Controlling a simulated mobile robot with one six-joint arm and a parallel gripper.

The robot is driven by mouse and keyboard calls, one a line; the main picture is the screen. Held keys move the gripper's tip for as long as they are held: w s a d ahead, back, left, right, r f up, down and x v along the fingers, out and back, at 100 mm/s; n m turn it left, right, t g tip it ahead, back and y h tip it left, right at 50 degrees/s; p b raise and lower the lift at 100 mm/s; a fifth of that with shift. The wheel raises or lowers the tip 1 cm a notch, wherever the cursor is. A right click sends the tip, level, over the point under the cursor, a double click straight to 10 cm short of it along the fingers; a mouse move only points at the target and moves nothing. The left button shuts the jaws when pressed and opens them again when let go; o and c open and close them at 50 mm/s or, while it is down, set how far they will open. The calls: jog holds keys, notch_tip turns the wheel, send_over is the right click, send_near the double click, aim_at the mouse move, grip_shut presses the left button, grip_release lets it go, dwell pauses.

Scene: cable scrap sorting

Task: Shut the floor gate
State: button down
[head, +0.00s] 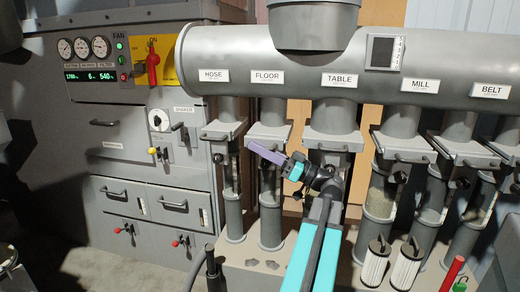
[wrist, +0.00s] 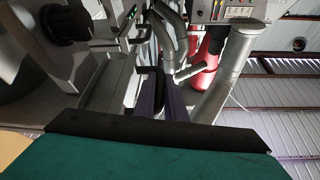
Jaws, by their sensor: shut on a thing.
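The floor gate (head: 268,132) is a grey slide box on the pipe under the FLOOR label (head: 267,78). Its front handle is mostly hidden by my fingers. My gripper (head: 254,148) has purple fingers and reaches in from the right, at the front of this gate. The fingers are shut on what appears to be the floor gate's handle. In the wrist view the purple fingers (wrist: 165,92) are close together around a dark bar, which is hard to make out. I cannot tell how far the gate's plate is out.
The hose gate (head: 219,130) is close on the left and the table gate (head: 333,142) on the right, behind my arm. Mill (head: 404,147) and belt (head: 466,152) gates stand farther right. A fan panel with a red lever (head: 153,65) is at upper left.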

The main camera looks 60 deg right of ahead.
jog(key=c, duration=1.8)
grip_release()
jog(key=shift+s, duration=0.15)
jog(key=v, duration=1.3)
jog(key=shift+s+f, duration=0.2)
jog(key=shift+f, duration=0.05)
